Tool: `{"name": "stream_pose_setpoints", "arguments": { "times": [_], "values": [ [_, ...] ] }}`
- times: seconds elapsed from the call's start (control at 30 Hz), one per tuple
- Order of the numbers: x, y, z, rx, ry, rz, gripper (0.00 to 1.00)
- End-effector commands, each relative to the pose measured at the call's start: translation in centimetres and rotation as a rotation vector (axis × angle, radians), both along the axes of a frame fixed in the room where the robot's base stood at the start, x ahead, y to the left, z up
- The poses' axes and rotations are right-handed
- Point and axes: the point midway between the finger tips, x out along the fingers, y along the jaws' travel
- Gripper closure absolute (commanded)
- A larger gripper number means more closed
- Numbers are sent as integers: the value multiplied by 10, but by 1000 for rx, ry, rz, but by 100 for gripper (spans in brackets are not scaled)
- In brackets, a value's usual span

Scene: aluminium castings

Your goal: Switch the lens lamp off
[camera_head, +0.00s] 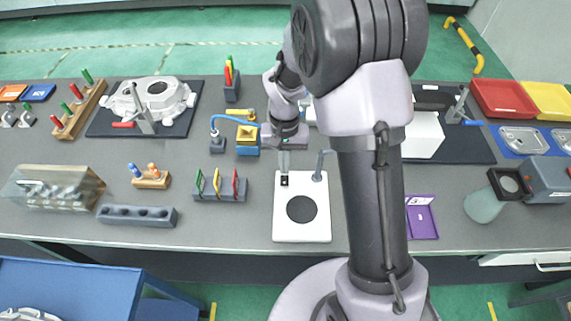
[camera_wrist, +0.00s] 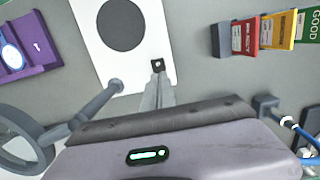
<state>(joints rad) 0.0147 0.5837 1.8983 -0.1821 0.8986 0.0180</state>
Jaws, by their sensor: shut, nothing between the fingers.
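The lens lamp has a white base plate (camera_head: 315,232) with a black disc (camera_head: 301,209), and a grey post (camera_head: 319,168) at its back right. In the wrist view the base (camera_wrist: 146,30) is at the top, and an arm from the post carries a grey lens ring (camera_wrist: 38,150) at lower left. No glow shows on the ring. A small black switch (camera_wrist: 157,65) sits at the base's back corner; it also shows in the head view (camera_head: 284,181). My gripper (camera_wrist: 159,78) is shut and empty, its fingertips right at the switch. I cannot tell whether they touch.
A holder with coloured tags (camera_head: 219,190) stands left of the base. A purple tray (camera_head: 424,222) lies to the right, partly behind my arm. A blue-and-yellow block (camera_head: 247,140) and a blue hose stand behind left. The bench is clear in front of the tags.

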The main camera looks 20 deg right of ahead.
Motion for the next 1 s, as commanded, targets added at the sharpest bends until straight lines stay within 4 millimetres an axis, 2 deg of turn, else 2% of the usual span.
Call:
{"name": "stream_pose_setpoints", "arguments": {
  "times": [0.03,0.2,0.4,0.6,1.0],
  "values": [
    [4,-1,21,0,-8,1,100],
    [9,-2,62,-1,-11,1,100],
    [13,-4,96,-1,-12,1,100],
    [14,-4,107,-2,-12,2,100],
    [14,-4,107,-1,-13,1,100]
  ]
}}
